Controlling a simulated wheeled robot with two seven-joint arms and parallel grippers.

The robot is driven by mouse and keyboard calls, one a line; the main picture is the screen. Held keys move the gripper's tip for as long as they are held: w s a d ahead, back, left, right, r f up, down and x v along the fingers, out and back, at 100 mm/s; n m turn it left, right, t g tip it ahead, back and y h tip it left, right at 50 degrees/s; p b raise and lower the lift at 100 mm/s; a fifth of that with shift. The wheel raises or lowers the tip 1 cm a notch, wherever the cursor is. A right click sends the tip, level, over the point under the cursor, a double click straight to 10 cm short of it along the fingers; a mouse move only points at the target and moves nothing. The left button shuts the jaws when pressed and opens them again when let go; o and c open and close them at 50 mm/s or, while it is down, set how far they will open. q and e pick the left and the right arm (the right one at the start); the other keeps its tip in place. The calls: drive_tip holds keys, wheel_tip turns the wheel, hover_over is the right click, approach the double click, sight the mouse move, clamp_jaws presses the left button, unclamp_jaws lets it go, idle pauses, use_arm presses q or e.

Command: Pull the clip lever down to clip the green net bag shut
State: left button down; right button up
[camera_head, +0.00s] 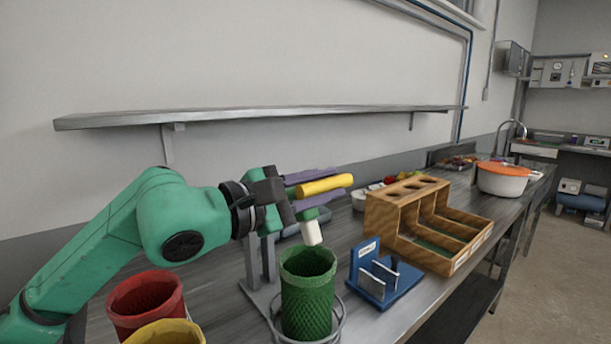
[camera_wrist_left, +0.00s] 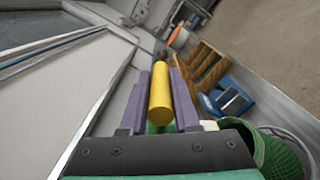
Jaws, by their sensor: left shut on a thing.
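The green net bag (camera_head: 306,300) stands upright in a metal ring stand (camera_head: 258,268), its mouth round and open. The clip lever has a yellow round handle (camera_head: 325,185) above the bag, pointing right. A white block (camera_head: 311,233) on a green piece hangs just over the bag's mouth. My left gripper (camera_head: 332,186) has its purple fingers on either side of the yellow handle and is shut on it. In the left wrist view the handle (camera_wrist_left: 161,95) lies between the fingers, with the bag (camera_wrist_left: 280,158) at lower right. The lever's pivot is hidden behind the gripper. My right gripper is out of view.
A red net basket (camera_head: 146,302) and a yellow one (camera_head: 165,333) stand left of the bag. A blue holder (camera_head: 385,282) and a wooden rack (camera_head: 400,225) stand to the right. A wall shelf (camera_head: 260,116) runs above the bench.

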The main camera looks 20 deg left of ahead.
use_arm(q)
wheel_tip(320, 180, down, 8)
drive_tip(key=s+d+m+b, duration=0.1)
drive_tip(key=d+m+b, duration=0.1)
drive_tip(key=m+b, duration=0.3)
drive_tip(key=shift+m, duration=0.9)
drive_tip(key=c, duration=1)
unclamp_jaws()
drive_tip(key=o, duration=0.3)
drive_tip(key=shift+w, duration=0.1)
drive_tip(key=shift+w+f, duration=0.1)
drive_tip(key=shift+w, duration=0.05)
